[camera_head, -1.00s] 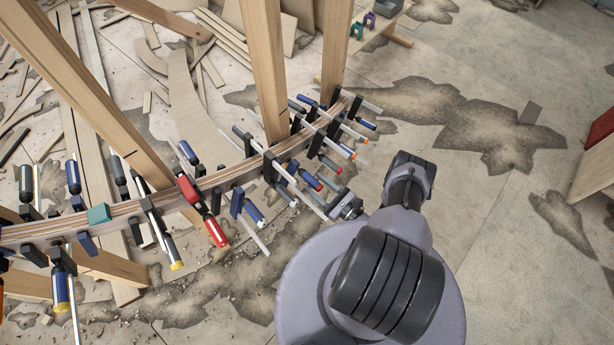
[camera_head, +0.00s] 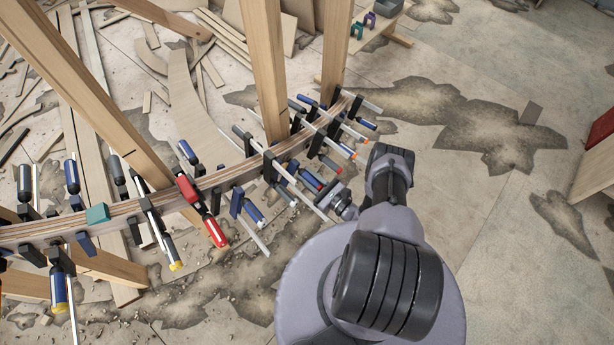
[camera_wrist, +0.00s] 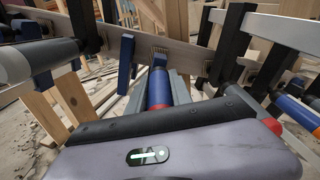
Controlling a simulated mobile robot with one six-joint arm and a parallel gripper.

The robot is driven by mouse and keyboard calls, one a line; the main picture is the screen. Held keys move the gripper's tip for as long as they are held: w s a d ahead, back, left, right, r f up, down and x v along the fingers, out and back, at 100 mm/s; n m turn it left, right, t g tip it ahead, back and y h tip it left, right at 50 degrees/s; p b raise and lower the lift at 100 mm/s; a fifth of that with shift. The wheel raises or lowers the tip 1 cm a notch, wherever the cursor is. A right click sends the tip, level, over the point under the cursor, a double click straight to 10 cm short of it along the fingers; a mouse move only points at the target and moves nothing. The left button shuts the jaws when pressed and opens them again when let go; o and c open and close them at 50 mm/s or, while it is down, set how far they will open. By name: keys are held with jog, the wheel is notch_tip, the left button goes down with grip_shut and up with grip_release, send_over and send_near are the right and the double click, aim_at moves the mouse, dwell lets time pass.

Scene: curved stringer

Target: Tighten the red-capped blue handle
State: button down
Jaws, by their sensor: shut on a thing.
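The red-capped blue handle (camera_wrist: 159,88) stands in the middle of the wrist view, pointing from the clamp at the wooden beam toward my gripper. Its red end is close against my gripper's body. In the head view the handle (camera_head: 311,180) shows among the clamps on the right part of the curved beam. My gripper (camera_head: 341,204) is at its outer end. In the wrist view my gripper (camera_wrist: 172,95) is shut on the handle, with grey finger surfaces beside it. The fingertips are partly hidden by the gripper housing.
Neighbouring clamps crowd both sides: a grey-white handle (camera_wrist: 35,62) at left and bars with an orange-tipped blue handle (camera_wrist: 298,112) at right. The curved wooden beam (camera_head: 225,176) carries several clamps. Open floor (camera_head: 480,240) lies to the right.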

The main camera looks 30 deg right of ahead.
aim_at(307, 175)
jog(key=m+y, duration=0.1)
jog(key=m, duration=0.3)
jog(key=shift+m+y, duration=0.6)
jog(key=shift+m, duration=1.2)
jog(key=shift+r, duration=0.1)
jog(key=c, duration=1.1)
grip_release()
jog(key=shift+a, duration=0.1)
jog(key=shift+c, duration=0.2)
notch_tip(307, 175, up, 4)
jog(key=p, duration=0.3)
jog(key=shift+r, duration=0.2)
jog(key=s+a, duration=0.4)
jog(key=s, duration=1.1)
jog(key=shift+s+r, duration=0.3)
